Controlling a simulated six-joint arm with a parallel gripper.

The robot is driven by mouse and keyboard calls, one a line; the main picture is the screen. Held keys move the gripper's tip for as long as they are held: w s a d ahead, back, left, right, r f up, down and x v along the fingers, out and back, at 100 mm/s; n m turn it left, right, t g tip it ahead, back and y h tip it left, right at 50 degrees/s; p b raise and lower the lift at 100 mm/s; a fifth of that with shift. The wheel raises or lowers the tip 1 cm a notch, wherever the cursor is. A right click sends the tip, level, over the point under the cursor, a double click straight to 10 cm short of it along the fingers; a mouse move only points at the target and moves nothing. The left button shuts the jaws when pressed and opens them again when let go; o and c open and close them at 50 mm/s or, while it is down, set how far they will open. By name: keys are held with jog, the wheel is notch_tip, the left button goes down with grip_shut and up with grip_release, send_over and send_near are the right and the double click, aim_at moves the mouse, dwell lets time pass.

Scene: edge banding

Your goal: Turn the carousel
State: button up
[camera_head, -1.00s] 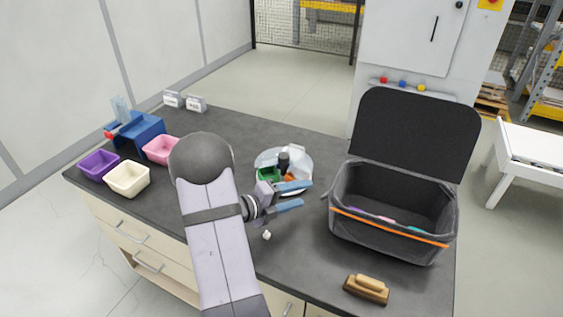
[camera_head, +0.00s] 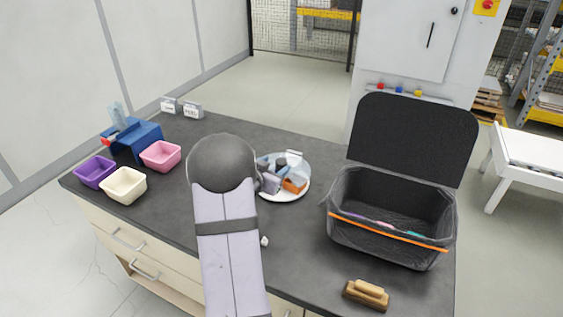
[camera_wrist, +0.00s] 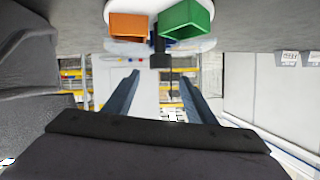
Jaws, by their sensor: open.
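The carousel (camera_head: 290,197) is a round, pale tray on the dark worktop. It bears an orange block or bin (camera_head: 295,185), a white piece (camera_head: 294,157) and darker items, partly hidden by my arm. In the wrist view, an orange bin (camera_wrist: 128,26) and a green bin (camera_wrist: 187,19) show at the top edge beside a dark upright part (camera_wrist: 160,50). My gripper (camera_wrist: 159,88) is open, with two blue fingers apart and nothing between them. In the head view, its fingers are hidden behind my arm at the carousel's left side; contact cannot be told.
A lidded black bin (camera_head: 388,255) stands open at right. A wooden brush (camera_head: 367,295) lies at the front right. Purple (camera_head: 95,173), cream (camera_head: 124,186) and pink (camera_head: 160,156) tubs and a blue stand (camera_head: 137,138) are at left. A small white piece (camera_head: 264,241) lies on the worktop.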

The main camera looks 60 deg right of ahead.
aim_at(281, 162)
jog(key=shift+f+n, duration=0.1)
jog(key=shift+n, duration=0.9)
jog(key=shift+p+x, duration=0.7)
jog(key=shift+x, duration=2.9)
jog(key=shift+f, duration=0.1)
grip_shut()
